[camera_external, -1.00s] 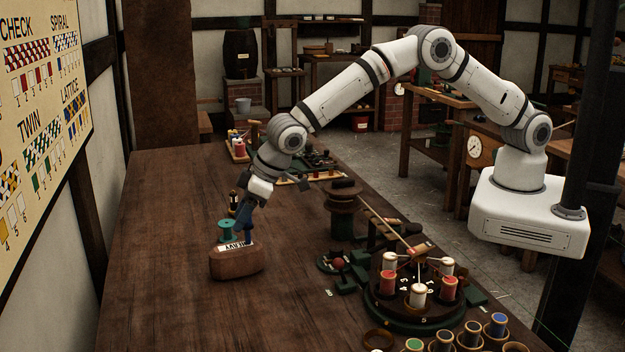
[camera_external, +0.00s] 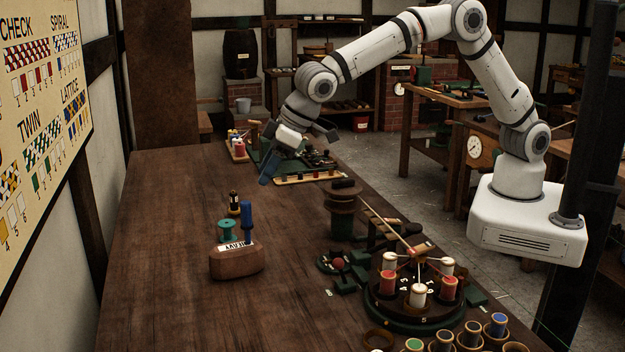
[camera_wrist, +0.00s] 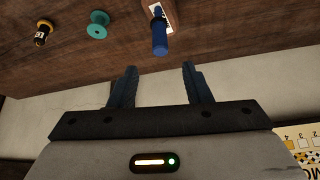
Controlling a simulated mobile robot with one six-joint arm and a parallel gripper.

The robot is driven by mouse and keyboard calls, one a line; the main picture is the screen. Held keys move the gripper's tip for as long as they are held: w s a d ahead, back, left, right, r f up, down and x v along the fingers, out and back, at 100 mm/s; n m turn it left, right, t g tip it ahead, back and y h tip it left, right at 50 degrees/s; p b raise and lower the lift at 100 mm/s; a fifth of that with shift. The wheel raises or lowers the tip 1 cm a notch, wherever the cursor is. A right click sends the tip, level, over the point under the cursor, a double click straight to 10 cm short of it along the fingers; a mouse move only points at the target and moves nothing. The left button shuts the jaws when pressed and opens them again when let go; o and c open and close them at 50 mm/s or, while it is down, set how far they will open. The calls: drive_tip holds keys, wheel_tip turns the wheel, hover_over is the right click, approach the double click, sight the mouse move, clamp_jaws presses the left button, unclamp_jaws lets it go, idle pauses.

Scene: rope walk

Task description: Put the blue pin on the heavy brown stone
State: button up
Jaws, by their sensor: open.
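The blue pin (camera_external: 247,222) stands upright on or just behind the top of the heavy brown stone (camera_external: 238,265), by its white label. In the wrist view the blue pin (camera_wrist: 159,38) shows beyond my fingertips, with part of the label beside it. The stone rests on the wooden table. My gripper (camera_external: 268,168) is raised above the table, behind the stone and clear of it. In the wrist view my gripper's fingers (camera_wrist: 158,68) are apart with nothing between them.
A teal spool (camera_external: 227,231) and a small dark bottle-like item (camera_external: 234,203) stand behind the stone. A dark wooden stand (camera_external: 343,208) and a round carousel of spools (camera_external: 415,300) are to the right. The table left of the stone is clear.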

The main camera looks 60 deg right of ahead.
drive_tip(key=s+d+r+m+h, duration=0.1)
drive_tip(key=s+d+r, duration=0.15)
drive_tip(key=d, duration=0.85)
drive_tip(key=s+d+r+m, duration=0.1)
drive_tip(key=d+r, duration=0.3)
drive_tip(key=d, duration=0.6)
drive_tip(key=s+d+r+m+h, duration=0.1)
drive_tip(key=d+r, duration=0.2)
drive_tip(key=d, duration=0.8)
drive_tip(key=s+d+f+m+g+h, duration=0.1)
drive_tip(key=s+d+f+m, duration=0.2)
drive_tip(key=s+d, duration=1.5)
drive_tip(key=s, duration=0.3)
drive_tip(key=shift+s+d+m+g, duration=0.3)
drive_tip(key=shift+s+d+g, duration=0.1)
